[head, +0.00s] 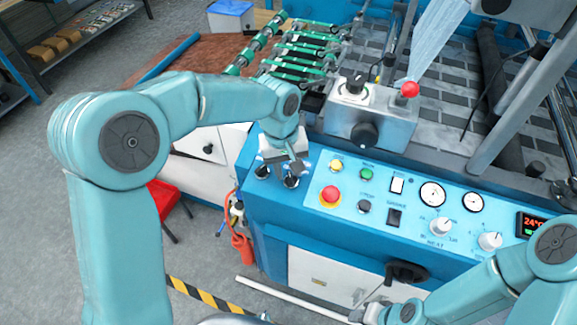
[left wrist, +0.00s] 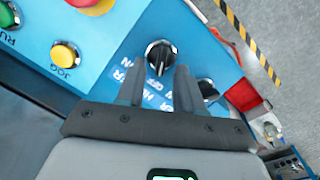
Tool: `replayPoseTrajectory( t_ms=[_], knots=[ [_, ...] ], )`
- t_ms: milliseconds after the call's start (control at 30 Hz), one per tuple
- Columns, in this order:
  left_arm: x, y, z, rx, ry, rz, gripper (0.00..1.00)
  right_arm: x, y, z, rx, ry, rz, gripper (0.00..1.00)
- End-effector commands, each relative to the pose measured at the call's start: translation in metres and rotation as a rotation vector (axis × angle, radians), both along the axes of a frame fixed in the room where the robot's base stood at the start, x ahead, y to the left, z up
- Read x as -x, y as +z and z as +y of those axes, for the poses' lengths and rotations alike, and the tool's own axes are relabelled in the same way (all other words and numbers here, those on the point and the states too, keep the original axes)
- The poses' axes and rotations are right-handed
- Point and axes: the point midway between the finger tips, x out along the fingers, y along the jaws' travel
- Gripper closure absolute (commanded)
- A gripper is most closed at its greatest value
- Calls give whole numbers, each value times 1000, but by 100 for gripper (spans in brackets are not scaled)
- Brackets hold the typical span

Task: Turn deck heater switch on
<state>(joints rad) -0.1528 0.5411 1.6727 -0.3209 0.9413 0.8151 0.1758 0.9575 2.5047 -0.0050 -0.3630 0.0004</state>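A black rotary switch with a white pointer line (left wrist: 159,57) sits on the blue control panel; its printed label is partly hidden by my gripper, with "ON" and "OFF" readable. In the head view this knob (head: 291,182) is the one nearer the yellow button. A second black knob (head: 262,172) is to its left, and it shows behind a finger in the left wrist view (left wrist: 208,90). My left gripper (head: 290,172) is over the first knob, its two fingers apart on either side, with visible gaps. My right gripper (head: 377,314) is low at the bottom edge, partly cut off.
The panel also carries a yellow jog button (head: 336,165), a red stop button (head: 330,196), a green button (head: 368,174), gauges (head: 432,194) and dials. A red stool (head: 165,198) is at left.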

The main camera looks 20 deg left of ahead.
Motion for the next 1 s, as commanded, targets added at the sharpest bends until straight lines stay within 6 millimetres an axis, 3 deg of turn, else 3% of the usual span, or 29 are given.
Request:
replayPoseTrajectory(
  t_ms=[300,433,1000],
  knots=[
    [-1,-4,0,0,0,0,64,0,0,0,0,0,0,57],
    [-1,-4,0,0,0,-1,100,0,0,0,0,0,0,57],
    [0,-5,-3,-21,-101,8,100,0,1,0,0,0,0,57]
  ],
)
